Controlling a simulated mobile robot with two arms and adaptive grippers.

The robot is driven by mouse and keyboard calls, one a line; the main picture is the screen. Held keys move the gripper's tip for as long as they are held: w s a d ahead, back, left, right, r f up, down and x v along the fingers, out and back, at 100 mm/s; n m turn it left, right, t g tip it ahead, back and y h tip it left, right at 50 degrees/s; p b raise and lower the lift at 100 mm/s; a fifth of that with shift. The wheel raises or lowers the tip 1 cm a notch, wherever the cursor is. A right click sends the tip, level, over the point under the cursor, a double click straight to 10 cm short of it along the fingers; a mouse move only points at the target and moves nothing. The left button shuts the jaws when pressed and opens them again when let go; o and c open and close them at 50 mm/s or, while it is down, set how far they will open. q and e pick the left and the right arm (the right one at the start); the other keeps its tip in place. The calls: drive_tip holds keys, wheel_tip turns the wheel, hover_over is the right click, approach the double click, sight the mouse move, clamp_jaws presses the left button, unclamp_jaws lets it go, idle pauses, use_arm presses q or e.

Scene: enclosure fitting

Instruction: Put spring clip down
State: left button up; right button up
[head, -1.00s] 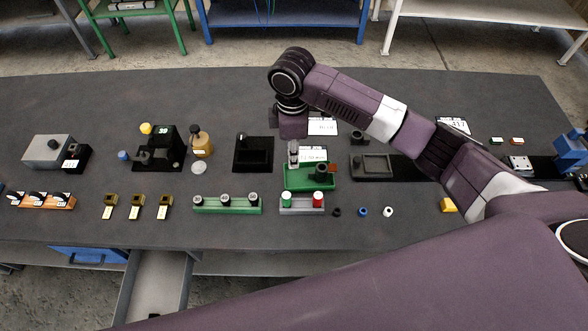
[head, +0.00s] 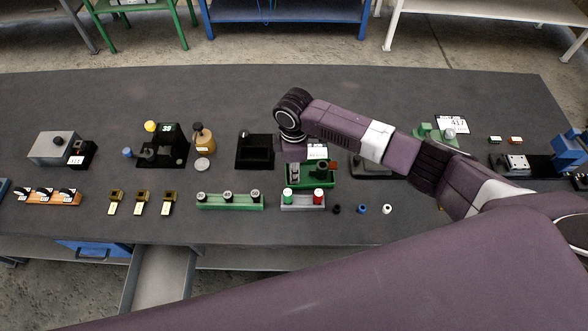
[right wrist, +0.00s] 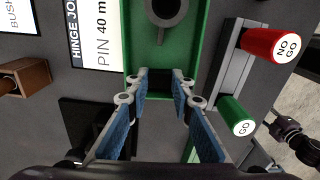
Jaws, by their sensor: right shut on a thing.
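My right gripper (right wrist: 160,88) is shut on a small dark piece (right wrist: 160,77), likely the spring clip, seen between the fingertips in the right wrist view. The fingertips are at the green tray (right wrist: 133,30), with the piece over or in its near end; I cannot tell whether it touches the floor. A dark round part with a hole (right wrist: 168,10) is farther along in the tray. In the head view the green tray (head: 290,181) is partly hidden by my right wrist, and the clip cannot be made out. My left gripper is not in view.
A grey gauge with a red end (right wrist: 270,43) and a green end (right wrist: 237,117) lies close beside the tray. A "hinge joint" card (right wrist: 95,30) lies on its other side. A black holder (head: 253,152) and a green block with several knobs (head: 230,202) are nearby.

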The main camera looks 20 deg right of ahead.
drive_tip(key=o, duration=0.6)
drive_tip(key=shift+f, duration=0.15)
drive_tip(key=shift+c, duration=0.2)
wheel_tip(320, 180, up, 12)
drive_tip(key=b, duration=0.3)
drive_tip(key=shift+r, duration=0.2)
